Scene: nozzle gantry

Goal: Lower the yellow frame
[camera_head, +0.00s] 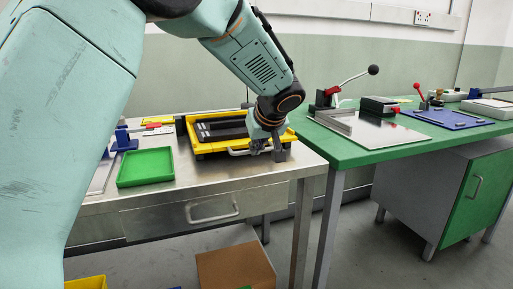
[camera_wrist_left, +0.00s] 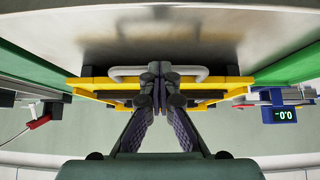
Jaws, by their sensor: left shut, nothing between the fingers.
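The yellow frame (camera_head: 214,147) lies on the metal table, around a dark inner panel, and looks close to level. I cannot tell whether it rests fully on what is below. A pale bar handle (camera_head: 238,152) runs along its front edge. My left gripper (camera_head: 262,146) is at the right part of this front edge in the head view. In the left wrist view the frame (camera_wrist_left: 236,83) and handle (camera_wrist_left: 197,71) show behind my left gripper (camera_wrist_left: 160,70), whose fingers are together and empty at the handle's middle, hiding part of it. My right gripper is not in view.
A green tray (camera_head: 146,168) and a blue device (camera_head: 124,138) stand left of the frame. A green workbench (camera_head: 380,155) with lever tools and a metal plate adjoins on the right. The metal table's front strip (camera_head: 225,178) is clear.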

